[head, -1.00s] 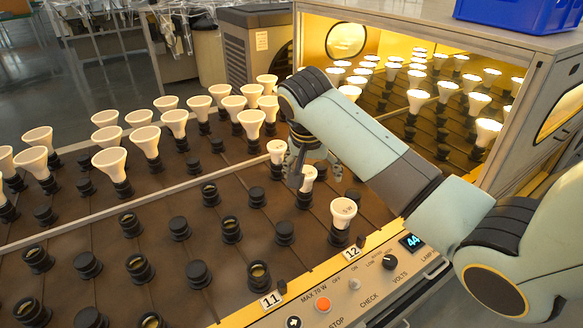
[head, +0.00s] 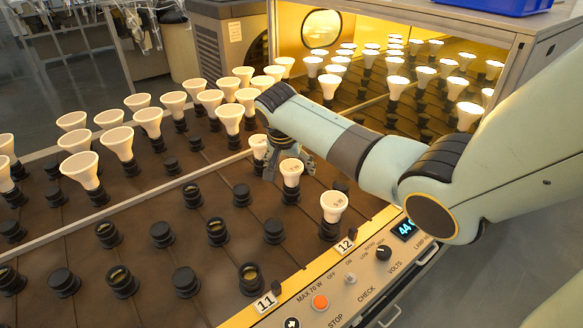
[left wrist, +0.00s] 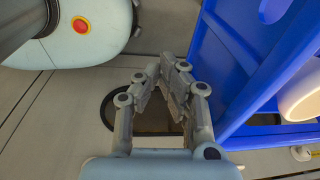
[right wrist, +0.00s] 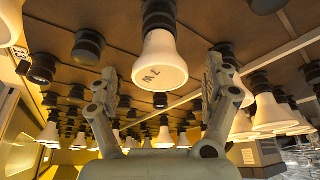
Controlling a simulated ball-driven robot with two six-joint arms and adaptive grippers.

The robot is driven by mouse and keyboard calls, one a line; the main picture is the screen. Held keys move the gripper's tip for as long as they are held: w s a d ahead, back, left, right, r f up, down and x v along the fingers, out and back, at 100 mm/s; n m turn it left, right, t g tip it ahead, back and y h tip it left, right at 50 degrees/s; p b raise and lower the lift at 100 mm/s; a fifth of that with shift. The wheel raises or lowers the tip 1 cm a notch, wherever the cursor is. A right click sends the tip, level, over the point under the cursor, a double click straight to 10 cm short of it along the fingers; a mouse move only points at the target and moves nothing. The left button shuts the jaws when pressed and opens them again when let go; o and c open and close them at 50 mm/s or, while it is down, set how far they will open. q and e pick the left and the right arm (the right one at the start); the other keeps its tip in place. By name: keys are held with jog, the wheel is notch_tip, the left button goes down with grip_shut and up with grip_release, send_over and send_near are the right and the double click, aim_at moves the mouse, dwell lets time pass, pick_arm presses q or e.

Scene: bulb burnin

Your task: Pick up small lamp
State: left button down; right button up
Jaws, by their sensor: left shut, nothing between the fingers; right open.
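Three small lamps stand in sockets near the panel's front right: a back one (head: 258,146), a middle one (head: 291,172) and a front one (head: 333,206). My right gripper (head: 288,158) is low among them, just behind the middle lamp. In the right wrist view the open fingers (right wrist: 160,78) stand either side of a white lamp (right wrist: 160,62) with a dark mark on its face; I cannot tell whether they touch it. My left gripper (left wrist: 165,68) is shut and empty in the left wrist view, beside a blue crate.
Larger lamps (head: 118,143) and empty black sockets (head: 184,282) fill the sloping panel. A lit cabinet (head: 480,27) stands behind on the right. The control strip (head: 335,296) runs along the front edge. The blue crate (left wrist: 225,75) borders my left gripper.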

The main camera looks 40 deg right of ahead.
jog(key=shift+x, duration=0.8)
jog(key=c, duration=1.3)
jog(key=shift+o, duration=0.2)
jog(key=shift+r, duration=0.1)
